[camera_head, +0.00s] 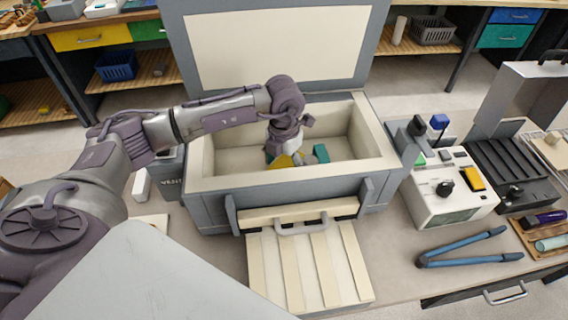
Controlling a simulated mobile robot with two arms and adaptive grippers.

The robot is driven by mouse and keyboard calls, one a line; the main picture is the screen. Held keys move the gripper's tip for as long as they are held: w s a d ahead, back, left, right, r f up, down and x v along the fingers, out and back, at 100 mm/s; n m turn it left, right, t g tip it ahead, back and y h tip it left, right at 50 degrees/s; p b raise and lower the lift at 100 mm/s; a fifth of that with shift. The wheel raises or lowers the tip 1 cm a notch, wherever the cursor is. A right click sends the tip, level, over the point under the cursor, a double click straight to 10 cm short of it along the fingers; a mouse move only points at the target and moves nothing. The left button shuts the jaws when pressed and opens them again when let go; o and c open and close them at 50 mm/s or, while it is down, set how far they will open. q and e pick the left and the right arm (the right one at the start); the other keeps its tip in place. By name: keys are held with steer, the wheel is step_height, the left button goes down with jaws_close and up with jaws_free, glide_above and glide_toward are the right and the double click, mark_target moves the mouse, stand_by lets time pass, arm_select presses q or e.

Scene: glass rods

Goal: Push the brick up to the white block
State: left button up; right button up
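My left gripper (287,142) reaches down into a large open grey box (366,143) with a cream lining. Its fingertips are too small and covered to tell whether they are open or shut. Beneath and beside it on the box floor lie a yellow piece (282,162) and a teal block (321,153), partly covered by the gripper. I cannot tell which of these is the brick. A pale patch shows close under the gripper, but I cannot make out whether it is the white block. My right gripper is not in view.
The box walls surround the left gripper, and its raised lid (280,45) stands behind. A slatted wooden panel (308,268) lies in front.

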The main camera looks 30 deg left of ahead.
mark_target(284, 164)
arm_select(q)
step_height(284, 164, up, 12)
stand_by(0.5)
steer(key=shift+r, duration=0.1)
